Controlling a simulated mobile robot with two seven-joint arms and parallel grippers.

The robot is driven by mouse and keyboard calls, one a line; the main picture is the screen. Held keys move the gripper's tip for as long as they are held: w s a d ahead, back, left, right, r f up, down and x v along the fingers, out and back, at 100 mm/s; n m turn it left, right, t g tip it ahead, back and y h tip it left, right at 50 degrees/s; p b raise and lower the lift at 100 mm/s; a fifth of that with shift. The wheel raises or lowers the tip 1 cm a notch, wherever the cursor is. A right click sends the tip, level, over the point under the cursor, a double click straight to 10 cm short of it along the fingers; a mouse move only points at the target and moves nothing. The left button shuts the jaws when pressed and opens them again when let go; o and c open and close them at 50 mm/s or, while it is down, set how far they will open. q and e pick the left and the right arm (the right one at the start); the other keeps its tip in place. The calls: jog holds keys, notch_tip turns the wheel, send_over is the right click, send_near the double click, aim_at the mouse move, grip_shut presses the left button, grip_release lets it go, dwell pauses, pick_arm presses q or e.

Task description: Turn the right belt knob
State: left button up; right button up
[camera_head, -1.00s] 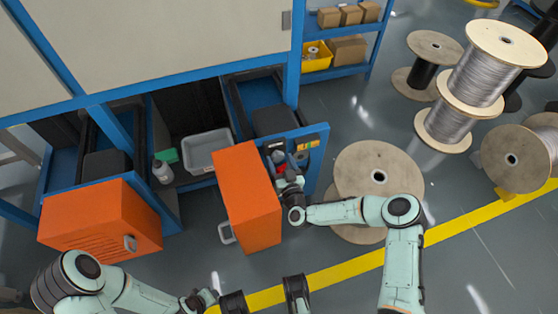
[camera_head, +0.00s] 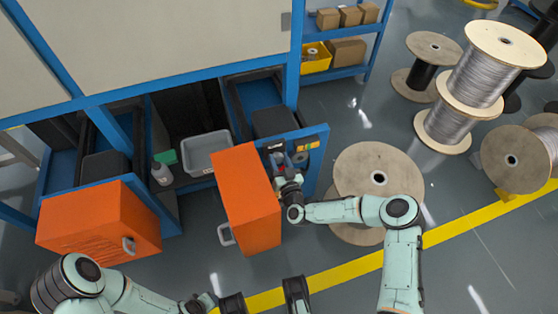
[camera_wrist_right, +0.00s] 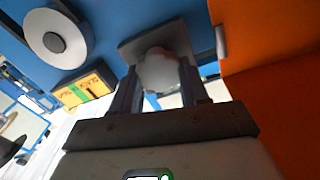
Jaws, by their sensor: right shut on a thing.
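The belt knob (camera_wrist_right: 158,70) is a pale, rounded knob in front of a square grey plate on a blue panel in the right wrist view. My right gripper (camera_wrist_right: 157,82) has its two dark fingers on either side of the knob and is shut on it. In the head view, my right gripper (camera_head: 288,178) is at the blue panel (camera_head: 313,165), just right of the orange door, and covers most of the knob. My left gripper (camera_head: 203,302) is low at the bottom edge, away from the panel; its fingers are too unclear to read.
An orange door (camera_head: 247,200) stands close left of my right gripper. A round grey dial (camera_wrist_right: 56,37) and a yellow label box (camera_wrist_right: 84,88) are beside the knob. A wooden spool (camera_head: 372,165) stands right of the panel, near my right forearm. A second orange door (camera_head: 95,225) is at left.

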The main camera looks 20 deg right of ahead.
pick_arm(q)
jog(key=shift+s+f, duration=0.25)
jog(key=shift+s, duration=0.05)
pick_arm(e)
jog(key=shift+f+m, duration=0.1)
jog(key=shift+m, duration=2.4)
jog(key=o, duration=1.1)
jog(key=shift+c, duration=0.2)
jog(key=shift+d, duration=0.1)
